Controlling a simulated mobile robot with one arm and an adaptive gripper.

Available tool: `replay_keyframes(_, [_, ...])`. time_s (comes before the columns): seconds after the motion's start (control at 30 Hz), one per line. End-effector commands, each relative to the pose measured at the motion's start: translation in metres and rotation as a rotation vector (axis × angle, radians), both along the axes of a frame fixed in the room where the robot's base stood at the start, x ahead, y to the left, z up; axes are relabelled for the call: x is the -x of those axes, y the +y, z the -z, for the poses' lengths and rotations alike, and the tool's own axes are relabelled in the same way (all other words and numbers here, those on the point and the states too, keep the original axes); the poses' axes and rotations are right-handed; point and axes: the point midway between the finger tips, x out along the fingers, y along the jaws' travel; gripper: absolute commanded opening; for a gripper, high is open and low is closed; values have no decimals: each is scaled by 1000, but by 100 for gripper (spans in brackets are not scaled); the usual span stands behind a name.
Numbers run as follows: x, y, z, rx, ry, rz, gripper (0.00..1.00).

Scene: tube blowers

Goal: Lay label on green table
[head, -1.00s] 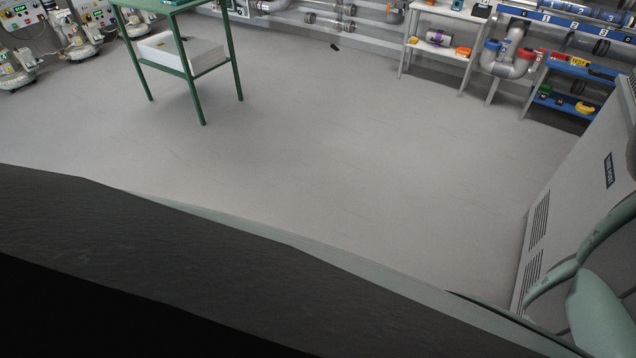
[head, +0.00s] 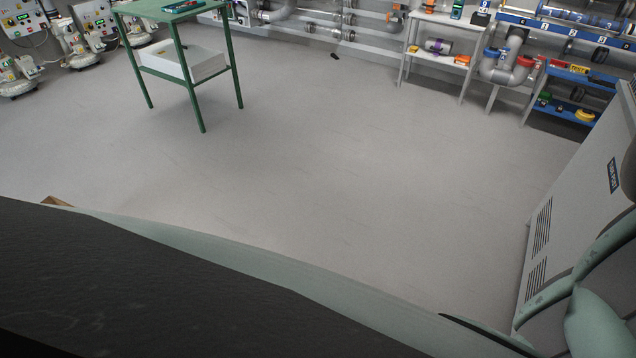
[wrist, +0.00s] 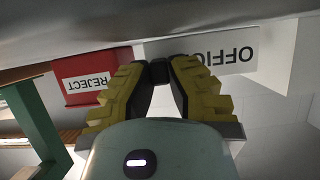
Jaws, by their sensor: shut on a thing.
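My gripper (wrist: 158,75) shows in the wrist view with its yellow and black fingers brought together at the tips. A white label with black letters reading "OFFIC" (wrist: 228,60), upside down, lies at and behind the fingertips. The right finger hides part of it. The exact grip on the label is hard to see. The green table (head: 133,8) stands at the upper left of the head view, with its far edge cut off. A teal, dark-faced object (head: 183,6) lies on its top. My gripper is not visible in the head view.
A white box (head: 180,62) sits on the table's lower shelf. Open grey floor (head: 320,170) lies in front. A light shelf (head: 440,55), blue racks (head: 575,95) and a large grey cabinet (head: 575,190) stand right. A red "REJECT" box (wrist: 88,82) shows in the wrist view.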

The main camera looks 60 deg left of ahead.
Motion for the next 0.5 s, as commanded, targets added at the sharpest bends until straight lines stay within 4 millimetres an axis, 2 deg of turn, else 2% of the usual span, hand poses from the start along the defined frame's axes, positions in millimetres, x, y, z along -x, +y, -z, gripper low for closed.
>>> replay_keyframes(0.37, [-2, 1, 4, 1, -3, -5, 0])
replay_keyframes(0.4, [-1, 1, 4, 1, -3, -5, 17])
replay_keyframes(0.5, [-1, 1, 3, 0, -2, -4, 28])
